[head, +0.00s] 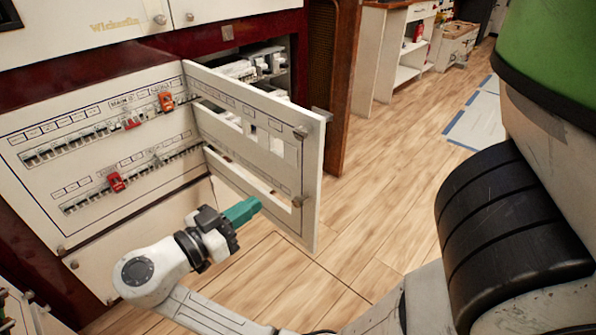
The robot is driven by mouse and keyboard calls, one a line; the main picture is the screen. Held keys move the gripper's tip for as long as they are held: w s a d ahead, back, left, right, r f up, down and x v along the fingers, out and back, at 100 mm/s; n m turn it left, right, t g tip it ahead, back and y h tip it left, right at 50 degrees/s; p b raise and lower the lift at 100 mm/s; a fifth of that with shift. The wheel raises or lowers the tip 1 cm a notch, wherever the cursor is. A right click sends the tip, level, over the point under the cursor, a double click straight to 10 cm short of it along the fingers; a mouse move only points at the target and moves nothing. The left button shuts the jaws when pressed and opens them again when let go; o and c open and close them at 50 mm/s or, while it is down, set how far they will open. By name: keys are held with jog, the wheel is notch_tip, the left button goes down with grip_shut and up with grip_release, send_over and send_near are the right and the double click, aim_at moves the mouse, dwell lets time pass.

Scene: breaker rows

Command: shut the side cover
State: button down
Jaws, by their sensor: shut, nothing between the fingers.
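The side cover (262,127) is a white hinged panel with long cut-out slots, in the head view left of centre. It stands open, swung out from the cabinet, with its hinge edge beside the breaker panel and its free edge at the right. My gripper (254,204), with green fingers, is shut and empty. In the picture it overlaps the lower part of the cover; I cannot tell whether it touches it. The opening (265,62) behind the cover shows white breakers, partly hidden by the cover.
A breaker panel (60,155) with rows of switches, some red and orange, is left of the cover. A dark wooden panel (335,80) stands just behind the cover's free edge. The wood floor (385,200) to the right is clear. White shelves (400,60) stand farther back.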

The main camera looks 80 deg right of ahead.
jog(key=d+p, duration=0.1)
jog(key=p, duration=0.9)
send_near(308, 170)
jog(key=x, duration=0.5)
jog(key=shift+s+d+r, duration=0.15)
jog(key=shift+d+r, duration=0.05)
jog(key=shift+s+d+f+p, duration=0.15)
jog(key=shift+s+d+p, duration=0.15)
jog(key=shift+d, duration=0.3)
